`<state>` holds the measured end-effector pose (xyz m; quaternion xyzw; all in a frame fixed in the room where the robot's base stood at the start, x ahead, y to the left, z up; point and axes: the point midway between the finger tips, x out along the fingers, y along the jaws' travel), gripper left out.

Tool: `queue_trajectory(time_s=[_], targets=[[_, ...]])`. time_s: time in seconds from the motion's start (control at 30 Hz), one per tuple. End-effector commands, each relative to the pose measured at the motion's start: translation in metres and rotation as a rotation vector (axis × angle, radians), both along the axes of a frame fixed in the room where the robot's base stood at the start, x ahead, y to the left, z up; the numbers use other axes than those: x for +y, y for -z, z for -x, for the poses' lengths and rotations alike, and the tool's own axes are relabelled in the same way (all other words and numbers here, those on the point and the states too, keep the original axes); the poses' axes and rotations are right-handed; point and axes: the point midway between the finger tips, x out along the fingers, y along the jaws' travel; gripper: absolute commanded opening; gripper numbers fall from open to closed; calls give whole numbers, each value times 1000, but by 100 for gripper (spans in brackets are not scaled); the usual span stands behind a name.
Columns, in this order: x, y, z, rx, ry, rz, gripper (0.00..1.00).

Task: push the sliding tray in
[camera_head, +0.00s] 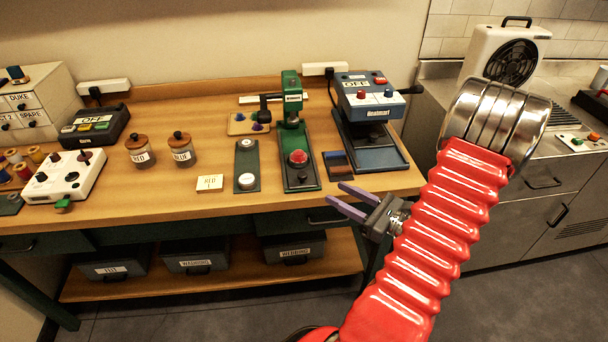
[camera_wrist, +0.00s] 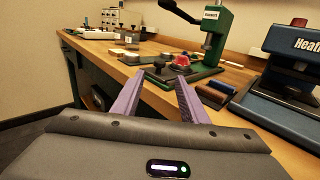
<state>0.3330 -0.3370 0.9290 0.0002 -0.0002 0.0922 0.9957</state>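The blue heat press (camera_head: 366,100) stands at the table's right end. A flat dark blue tray-like base (camera_head: 378,158) reaches forward from under it toward the table's front edge. Its near side also shows at the right of the wrist view (camera_wrist: 262,112). I cannot tell for sure how far it slides out. My gripper (camera_head: 335,192) is open and empty, with its purple fingers apart. It is at the table's front edge, left of and nearer than the blue base, and apart from it. In the wrist view, my gripper (camera_wrist: 160,76) points along the table toward the green press.
The green hand press (camera_head: 291,130) with a red dome (camera_head: 298,157) stands left of the heat press. A small brown-and-blue block (camera_head: 338,164) lies between them. Jars (camera_head: 181,150) and control boxes stand farther left. A metal counter (camera_head: 520,170) is at right.

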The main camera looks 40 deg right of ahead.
Motion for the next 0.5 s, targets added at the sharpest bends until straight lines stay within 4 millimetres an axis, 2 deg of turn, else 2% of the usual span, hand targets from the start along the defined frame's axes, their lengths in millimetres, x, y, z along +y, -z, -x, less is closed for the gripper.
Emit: queue_trajectory(time_s=[0.5], targets=[[12, 0, -55, 0, -4, 1, 40]])
